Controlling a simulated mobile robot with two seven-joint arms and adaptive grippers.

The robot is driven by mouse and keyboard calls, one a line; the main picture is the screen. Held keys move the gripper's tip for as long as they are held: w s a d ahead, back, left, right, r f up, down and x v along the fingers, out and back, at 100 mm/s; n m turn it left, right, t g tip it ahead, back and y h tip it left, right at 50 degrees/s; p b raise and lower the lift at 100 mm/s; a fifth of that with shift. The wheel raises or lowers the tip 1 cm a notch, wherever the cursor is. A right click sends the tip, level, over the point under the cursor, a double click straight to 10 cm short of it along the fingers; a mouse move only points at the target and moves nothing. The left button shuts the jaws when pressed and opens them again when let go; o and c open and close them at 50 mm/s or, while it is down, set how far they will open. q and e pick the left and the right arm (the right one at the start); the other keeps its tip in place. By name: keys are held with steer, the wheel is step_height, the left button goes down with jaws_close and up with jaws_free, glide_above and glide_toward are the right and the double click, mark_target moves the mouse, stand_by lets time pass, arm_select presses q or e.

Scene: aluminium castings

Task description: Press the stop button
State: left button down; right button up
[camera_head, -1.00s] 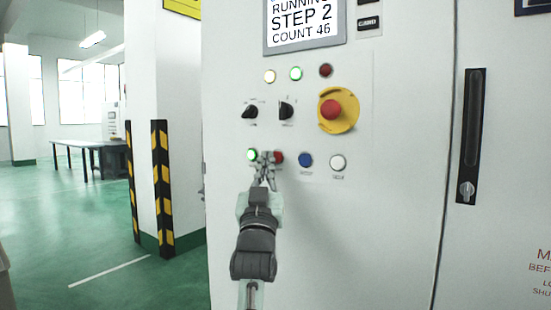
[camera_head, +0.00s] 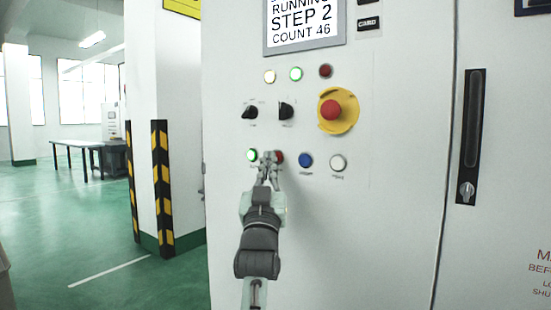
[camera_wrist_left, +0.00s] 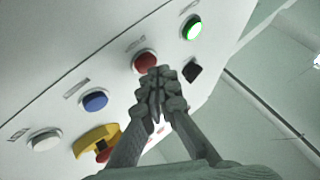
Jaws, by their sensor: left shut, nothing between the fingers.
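The red stop button (camera_head: 278,157) is in the lower button row of the white control panel, between the lit green button (camera_head: 252,155) and the blue button (camera_head: 305,160). In the left wrist view the red button (camera_wrist_left: 145,61) lies just beyond the fingertips. My left gripper (camera_head: 268,156) is shut and empty, its tips in front of the red button and partly covering it. In the left wrist view the gripper (camera_wrist_left: 154,76) overlaps the button's lower edge; I cannot tell whether it touches. The display (camera_head: 303,22) reads RUNNING, STEP 2, COUNT 46. My right gripper is not in view.
A white button (camera_head: 338,162) is at the right of the row. Above are two black selector knobs (camera_head: 250,112), a red emergency stop (camera_head: 331,109) on a yellow plate, and small lamps (camera_head: 296,74). A door handle (camera_head: 473,137) is at right. Open green floor lies left.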

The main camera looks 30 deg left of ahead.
arm_select(q)
steer(key=shift+w, duration=0.45)
stand_by(0.6)
stand_by(0.4)
steer(key=shift+s+p, duration=0.3)
steer(key=shift+s, duration=0.55)
